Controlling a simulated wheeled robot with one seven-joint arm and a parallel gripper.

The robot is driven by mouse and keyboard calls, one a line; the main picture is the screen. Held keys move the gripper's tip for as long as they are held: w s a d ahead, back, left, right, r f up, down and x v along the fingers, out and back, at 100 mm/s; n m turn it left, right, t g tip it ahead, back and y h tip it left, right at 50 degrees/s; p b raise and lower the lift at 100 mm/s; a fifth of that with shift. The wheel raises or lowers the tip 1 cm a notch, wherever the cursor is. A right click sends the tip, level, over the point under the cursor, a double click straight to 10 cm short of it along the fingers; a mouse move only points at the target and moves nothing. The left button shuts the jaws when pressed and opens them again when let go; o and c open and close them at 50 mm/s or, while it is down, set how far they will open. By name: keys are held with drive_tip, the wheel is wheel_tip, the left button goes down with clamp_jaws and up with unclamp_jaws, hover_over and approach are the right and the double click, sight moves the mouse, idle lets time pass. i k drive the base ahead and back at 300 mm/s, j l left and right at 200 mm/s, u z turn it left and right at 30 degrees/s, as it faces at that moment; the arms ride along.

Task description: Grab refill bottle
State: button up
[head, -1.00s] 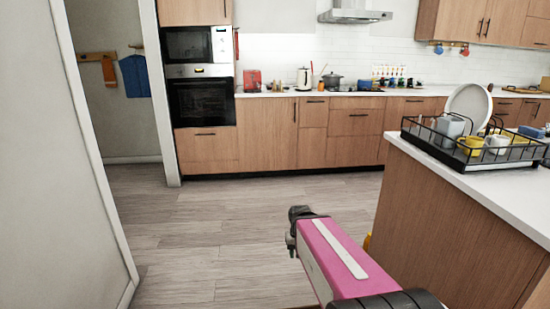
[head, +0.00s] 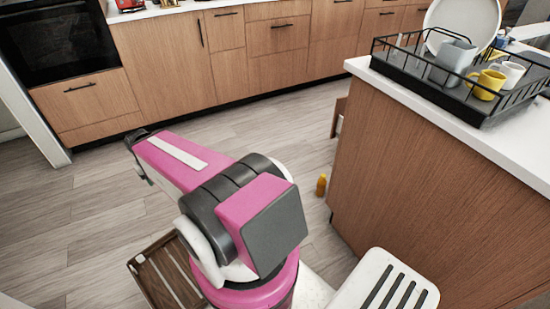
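A small orange-yellow bottle (head: 321,185) stands upright on the floor, close to the base of the kitchen island. It is the only bottle I can make out clearly, and I cannot read a label on it. My pink and black arm is in the lower middle of the head view, to the left of the bottle and apart from it. My gripper does not show, so I cannot see whether it is open or holds anything.
The wooden island (head: 420,170) bounds the right side. On it stands a black wire dish rack (head: 485,108) with a grey container, a yellow mug (head: 487,84), a white mug and a white plate (head: 462,22). Lower cabinets (head: 270,70) line the back. Floor (head: 110,190) is clear at left.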

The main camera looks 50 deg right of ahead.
sight(321, 184)
drive_tip(key=i+z, duration=0.15)
drive_tip(key=i, duration=0.45)
drive_tip(key=i+z, duration=0.15)
drive_tip(key=i, duration=0.45)
drive_tip(key=i+j+z, duration=0.15)
drive_tip(key=i, duration=0.45)
drive_tip(key=i+z, duration=0.15)
drive_tip(key=i, duration=0.6)
drive_tip(key=i+j+z, duration=0.1)
drive_tip(key=i, duration=0.7)
drive_tip(key=i+j+z, duration=0.1)
drive_tip(key=z, duration=3.7)
drive_tip(key=i+z, duration=0.1)
drive_tip(key=z, duration=0.35)
drive_tip(key=i+z, duration=0.1)
drive_tip(key=z, duration=0.35)
drive_tip(key=i+z, duration=0.1)
drive_tip(key=z, duration=0.35)
drive_tip(key=i+j, duration=0.15)
drive_tip(key=j, duration=0.1)
